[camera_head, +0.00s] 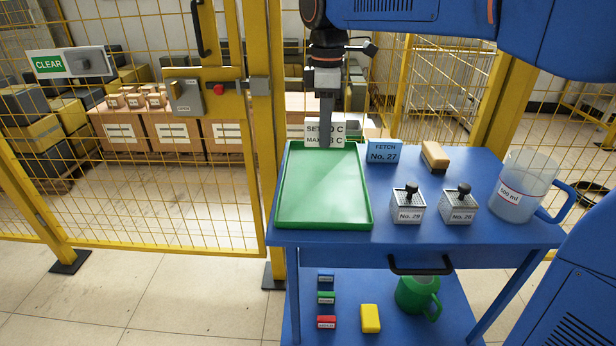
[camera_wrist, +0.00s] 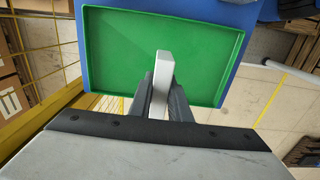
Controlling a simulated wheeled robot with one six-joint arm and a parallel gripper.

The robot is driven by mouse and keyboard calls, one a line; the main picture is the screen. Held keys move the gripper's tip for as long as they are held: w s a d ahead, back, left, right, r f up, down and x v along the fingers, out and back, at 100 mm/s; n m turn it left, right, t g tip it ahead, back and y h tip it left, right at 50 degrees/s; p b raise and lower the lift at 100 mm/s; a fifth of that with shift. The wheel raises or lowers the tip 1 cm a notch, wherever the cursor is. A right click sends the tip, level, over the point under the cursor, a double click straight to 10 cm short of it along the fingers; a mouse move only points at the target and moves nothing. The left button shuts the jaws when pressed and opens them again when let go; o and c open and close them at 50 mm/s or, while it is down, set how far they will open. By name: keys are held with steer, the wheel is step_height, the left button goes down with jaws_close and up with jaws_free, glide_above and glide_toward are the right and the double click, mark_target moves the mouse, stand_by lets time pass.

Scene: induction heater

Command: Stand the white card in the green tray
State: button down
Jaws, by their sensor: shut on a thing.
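The white card (camera_head: 312,140) has dark printed lettering and stands upright at the back end of the green tray (camera_head: 322,190). My gripper (camera_head: 326,122) comes down from above and is shut on the card, partly covering its lettering. In the wrist view the card (camera_wrist: 163,66) shows nearly edge-on between the two fingers (camera_wrist: 162,95), over the tray (camera_wrist: 112,50). I cannot tell whether the card's lower edge touches the tray floor. The tray is otherwise empty.
A yellow mesh fence (camera_head: 265,130) stands behind.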

mark_target(323, 180)
steer(key=shift+f, duration=4.7)
steer(key=shift+f, duration=0.1)
steer(key=c, duration=1.6)
jaws_free()
steer(key=shift+c, duration=0.2)
step_height(323, 180, up, 12)
steer(key=shift+r, duration=0.15)
steer(key=shift+s, duration=0.1)
